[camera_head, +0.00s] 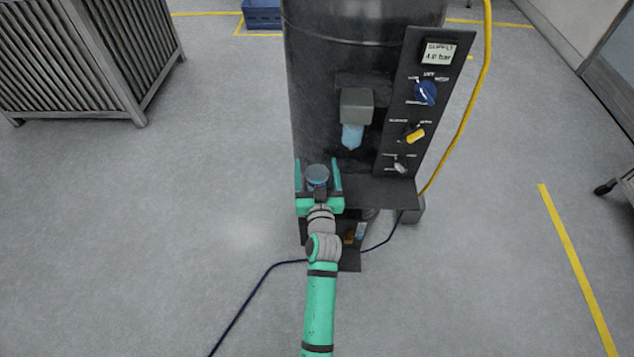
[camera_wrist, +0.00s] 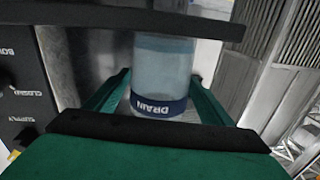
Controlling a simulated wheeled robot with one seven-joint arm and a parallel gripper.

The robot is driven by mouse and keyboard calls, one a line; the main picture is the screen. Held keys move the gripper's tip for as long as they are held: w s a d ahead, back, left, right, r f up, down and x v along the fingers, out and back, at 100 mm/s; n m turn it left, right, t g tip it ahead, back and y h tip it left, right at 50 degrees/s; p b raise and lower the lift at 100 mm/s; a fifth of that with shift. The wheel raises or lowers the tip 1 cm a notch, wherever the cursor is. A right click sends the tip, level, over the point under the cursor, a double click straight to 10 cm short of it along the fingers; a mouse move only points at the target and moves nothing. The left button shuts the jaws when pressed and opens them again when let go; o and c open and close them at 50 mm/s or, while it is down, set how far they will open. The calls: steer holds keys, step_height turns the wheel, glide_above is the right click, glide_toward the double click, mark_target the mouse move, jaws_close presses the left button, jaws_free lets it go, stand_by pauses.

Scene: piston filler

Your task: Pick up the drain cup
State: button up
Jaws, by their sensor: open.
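The drain cup (camera_wrist: 160,75) is a clear bluish cylinder with a dark blue band lettered "DRAIN", upside down in the wrist view. In the head view its round blue top (camera_head: 317,175) shows between my gripper's fingers. My gripper (camera_head: 318,174) is open, with one green finger on each side of the cup. In the wrist view the fingers (camera_wrist: 158,92) flank the cup, with a gap showing at least on the right. The cup's lower part is hidden by my gripper in the head view.
The dark piston filler (camera_head: 330,90) stands just beyond, with a grey block and blue bowl (camera_head: 352,136) above and right of the cup. Its panel has blue (camera_head: 426,93) and yellow (camera_head: 415,134) knobs. A dark shelf (camera_head: 375,192) juts out beside my gripper. A yellow hose (camera_head: 478,85) hangs right.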

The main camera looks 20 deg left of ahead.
steer(key=shift+x, duration=0.75)
steer(key=c, duration=1.2)
steer(key=shift+o, duration=0.2)
